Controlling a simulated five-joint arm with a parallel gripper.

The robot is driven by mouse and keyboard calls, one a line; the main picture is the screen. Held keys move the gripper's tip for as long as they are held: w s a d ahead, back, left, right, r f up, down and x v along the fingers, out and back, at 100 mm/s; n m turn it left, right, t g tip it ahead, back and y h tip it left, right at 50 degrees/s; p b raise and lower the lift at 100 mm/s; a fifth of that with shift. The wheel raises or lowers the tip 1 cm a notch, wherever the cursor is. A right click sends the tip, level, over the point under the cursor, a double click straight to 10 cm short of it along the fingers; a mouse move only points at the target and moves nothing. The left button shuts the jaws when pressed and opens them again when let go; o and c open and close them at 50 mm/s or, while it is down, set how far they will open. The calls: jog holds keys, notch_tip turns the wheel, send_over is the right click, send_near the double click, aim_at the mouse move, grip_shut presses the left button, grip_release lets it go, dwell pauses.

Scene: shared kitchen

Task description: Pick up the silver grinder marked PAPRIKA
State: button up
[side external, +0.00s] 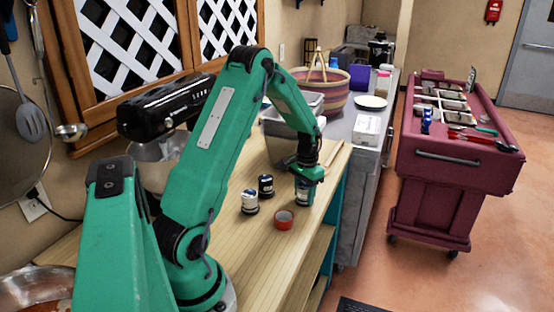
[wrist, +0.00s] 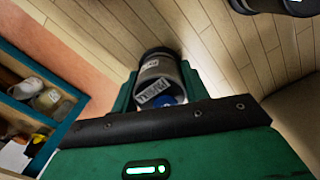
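A silver grinder with a dark end and a white label (wrist: 160,75) sits between the two fingers of my gripper (wrist: 160,92) in the wrist view. Its label is turned and too small to read surely. In the side view this grinder (side external: 303,192) is upright near the right edge of the wooden counter, with my gripper (side external: 305,174) directly over its top. The fingers lie close along both sides of it; whether they press on it I cannot tell.
A red round container (side external: 284,220) stands on the wooden counter (side external: 262,250), close left of the grinder. A metal container (side external: 285,135) is behind my gripper. Open shelves (wrist: 40,95) lie below the counter edge. A maroon cart (side external: 455,160) stands apart at right.

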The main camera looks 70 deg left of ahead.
aim_at(306, 187)
jog(key=c, duration=0.6)
jog(key=shift+r, duration=0.7)
jog(key=r, duration=0.3)
jog(key=shift+d+r, duration=0.1)
jog(key=shift+d, duration=0.25)
jog(key=d+r, duration=0.6)
jog(key=d, duration=0.5)
jog(key=shift+w+r, duration=0.2)
jog(key=shift+w, duration=0.1)
jog(key=shift+s+a, duration=0.1)
